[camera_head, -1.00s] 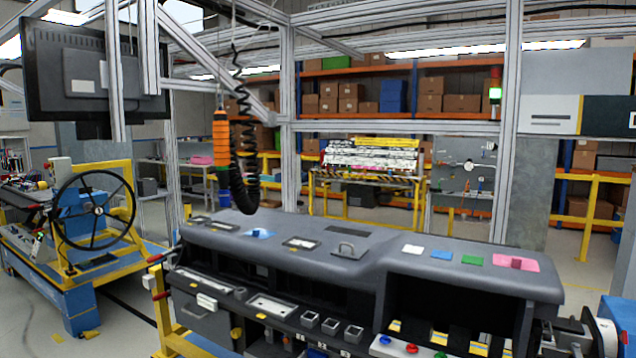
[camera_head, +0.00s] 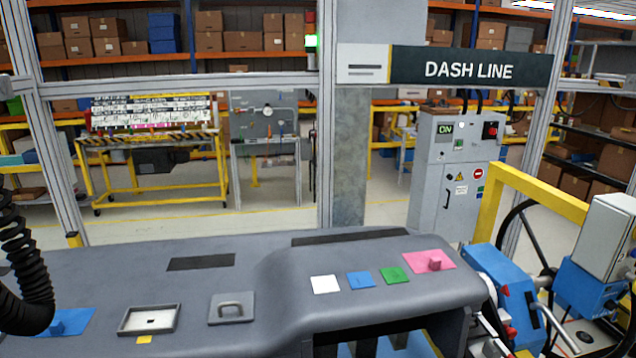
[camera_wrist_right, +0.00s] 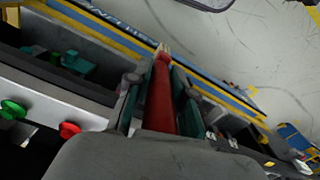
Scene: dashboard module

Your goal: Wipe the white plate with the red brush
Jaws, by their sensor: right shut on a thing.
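The white plate (camera_head: 325,284) is a small flat square on top of the grey dashboard module (camera_head: 200,288), at the left end of a row of coloured pieces. Nothing covers it. In the right wrist view, my right gripper (camera_wrist_right: 158,88) is shut on the red brush (camera_wrist_right: 160,98). The brush's red handle lies lengthwise between the fingers, and a pale tip shows at its far end. The white plate is not in that view. My right gripper does not show clearly in the head view. My left gripper is in neither current view.
Blue (camera_head: 361,280), green (camera_head: 395,275) and pink (camera_head: 429,260) pieces lie right of the white plate; the pink one has a knob. A handled grey plate (camera_head: 231,308) lies to its left. A black coiled hose (camera_head: 22,270) hangs at far left. Blue and yellow machinery stands at right.

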